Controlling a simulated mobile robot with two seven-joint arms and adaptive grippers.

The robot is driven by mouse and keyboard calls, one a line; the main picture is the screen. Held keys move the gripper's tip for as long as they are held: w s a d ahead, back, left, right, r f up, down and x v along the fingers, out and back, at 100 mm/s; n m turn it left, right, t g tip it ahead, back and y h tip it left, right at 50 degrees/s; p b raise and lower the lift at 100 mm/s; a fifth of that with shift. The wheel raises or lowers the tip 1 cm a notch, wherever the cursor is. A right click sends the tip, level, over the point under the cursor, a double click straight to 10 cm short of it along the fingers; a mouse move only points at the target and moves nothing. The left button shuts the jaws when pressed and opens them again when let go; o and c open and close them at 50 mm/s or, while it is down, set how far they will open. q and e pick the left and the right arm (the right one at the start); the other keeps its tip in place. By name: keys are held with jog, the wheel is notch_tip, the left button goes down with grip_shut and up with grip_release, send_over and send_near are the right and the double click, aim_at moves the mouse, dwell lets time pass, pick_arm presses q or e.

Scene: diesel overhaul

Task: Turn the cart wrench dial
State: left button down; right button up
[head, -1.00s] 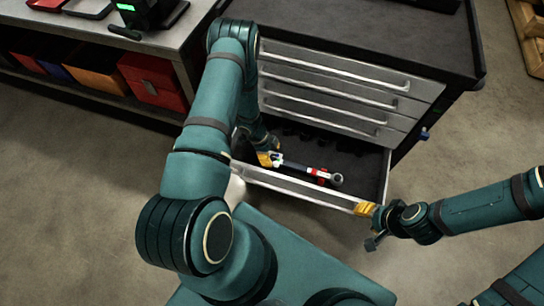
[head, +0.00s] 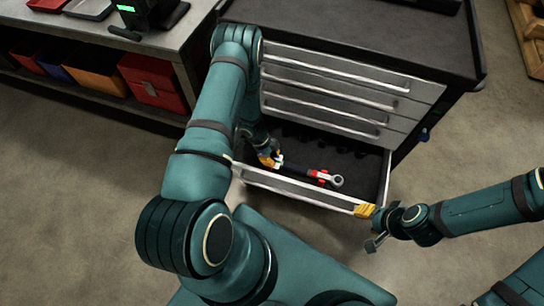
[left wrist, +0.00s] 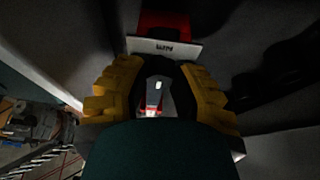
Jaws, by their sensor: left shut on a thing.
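The wrench (head: 318,175) lies in the open bottom drawer (head: 376,178) of the cart. It has a dark shaft, red and white parts and a ring-shaped silver head at its right end. My left gripper (head: 271,158) is inside the drawer, shut on the left end of the wrench. In the left wrist view, my left gripper's yellow fingers (left wrist: 160,80) stand on both sides of a dark part, with a white-labelled red piece (left wrist: 163,46) just beyond. The dial itself is not clearly visible. My right gripper (head: 365,210) is at the right end of the drawer's front edge; its grip is unclear.
The cart (head: 350,32) has several closed drawers above the open one. A workbench (head: 185,30) with bins beneath stands at the left. A wooden pallet or crate (head: 530,35) is at the far right.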

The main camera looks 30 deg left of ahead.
pick_arm(q)
jog(key=shift+m, duration=0.3)
jog(key=m+g, duration=0.2)
jog(key=m, duration=0.3)
jog(key=shift+w+m+b, duration=0.1)
jog(key=shift+m+b, duration=0.2)
jog(key=shift+b, duration=0.05)
jog(key=m+g+y, duration=0.1)
jog(key=m+g, duration=0.1)
jog(key=m, duration=0.3)
jog(key=shift+d, duration=0.1)
jog(key=shift+m, duration=0.3)
jog(key=c, duration=0.7)
grip_release()
jog(key=shift+c, duration=0.2)
jog(key=shift+w, duration=0.1)
jog(key=shift+r, duration=0.1)
